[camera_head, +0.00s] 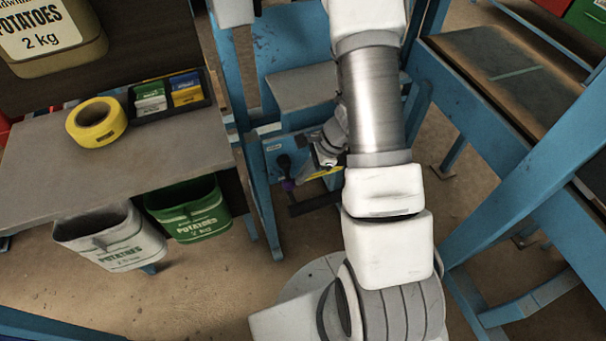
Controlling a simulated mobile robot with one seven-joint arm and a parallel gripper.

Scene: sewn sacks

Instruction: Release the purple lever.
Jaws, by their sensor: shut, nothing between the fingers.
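The purple lever (288,185) shows as a small purple piece with a dark knob above it, low on the blue machine frame in the middle of the view. My gripper (326,157) is just to the right of the lever and appears apart from it. It is shut and empty. My arm covers the area to the right of the gripper, and the fingertips are small and hard to make out.
A grey table (120,165) at left carries a yellow tape roll (96,122) and a dark tray of small packets. Blue frame posts stand on both sides of my arm.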

